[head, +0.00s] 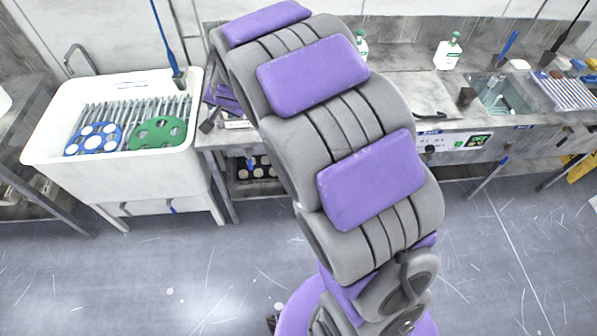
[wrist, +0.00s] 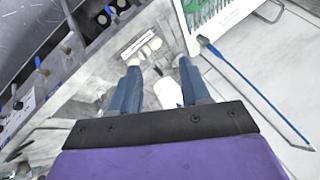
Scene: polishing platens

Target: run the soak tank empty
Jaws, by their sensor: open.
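A white tank (head: 115,178) on legs stands at the left in the head view, with a grey tap (head: 78,60) behind it. A metal rack, a blue disc (head: 93,139) and a green disc (head: 159,133) are inside; I cannot tell the liquid level. Small blue parts (head: 171,207) show on the piping below the tank. The tank's white wall (wrist: 240,30) is at the upper right in the wrist view. My gripper (wrist: 158,78) is open there, its blue fingers apart over the bench edge, left of the tank. A white item behind the fingers is partly hidden.
A steel bench (head: 420,92) runs right of the tank, with a green-capped bottle (head: 448,50) and a small basin of water (head: 500,97). A blue-handled brush (head: 168,50) stands by the tank's back corner. My arm covers the middle. The grey floor (head: 130,280) in front is clear.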

